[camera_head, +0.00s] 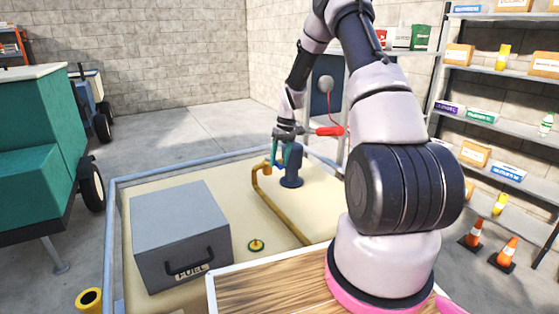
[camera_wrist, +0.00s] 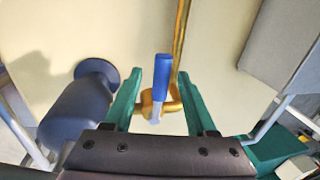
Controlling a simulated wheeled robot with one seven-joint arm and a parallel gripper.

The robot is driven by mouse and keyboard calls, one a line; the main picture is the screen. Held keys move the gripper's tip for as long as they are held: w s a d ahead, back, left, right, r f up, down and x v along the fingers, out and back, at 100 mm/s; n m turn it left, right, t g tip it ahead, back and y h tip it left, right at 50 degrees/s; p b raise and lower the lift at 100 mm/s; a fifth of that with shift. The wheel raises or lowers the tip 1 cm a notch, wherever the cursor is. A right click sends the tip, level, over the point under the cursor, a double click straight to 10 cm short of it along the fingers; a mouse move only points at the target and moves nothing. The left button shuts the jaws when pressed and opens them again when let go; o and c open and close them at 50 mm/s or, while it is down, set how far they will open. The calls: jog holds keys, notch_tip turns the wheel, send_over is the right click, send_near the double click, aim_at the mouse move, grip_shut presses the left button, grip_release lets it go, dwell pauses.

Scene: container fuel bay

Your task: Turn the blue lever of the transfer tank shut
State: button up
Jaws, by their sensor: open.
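The blue lever (camera_wrist: 163,80) shows in the wrist view on a brass valve (camera_wrist: 147,103) of the yellow pipe. My gripper (camera_wrist: 160,76) is open, with one green finger on each side of the lever. Gaps show between lever and fingers, and I cannot tell their depth. In the head view my gripper (camera_head: 278,156) points down over the brass valve (camera_head: 266,168), and the lever is not clearly visible there. The transfer tank has a cream top (camera_head: 228,222) inside a blue-grey rail.
Shelves (camera_head: 500,75) stand at the right.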

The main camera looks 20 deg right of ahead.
notch_tip(320, 180, up, 11)
jog(key=d, duration=0.2)
jog(key=shift+w+f, duration=0.2)
dwell(0.4)
jog(key=s+a+r+m+t+h, duration=0.1)
jog(key=s+a+r+m+t, duration=0.1)
jog(key=s+r, duration=0.65)
jog(key=s+a+r+m+t, duration=0.1)
jog(key=s+a+r+t, duration=0.15)
jog(key=s+r, duration=0.65)
jog(key=s+a+r+m+t, duration=0.1)
jog(key=s+r, duration=0.3)
jog(key=s, duration=0.4)
jog(key=s+a+r+m+t, duration=0.1)
jog(key=s+r, duration=0.3)
jog(key=s, duration=0.4)
jog(key=shift+a+r+m+t+y, duration=0.15)
jog(key=shift+a+m+t+y, duration=0.35)
jog(key=shift+m, duration=0.3)
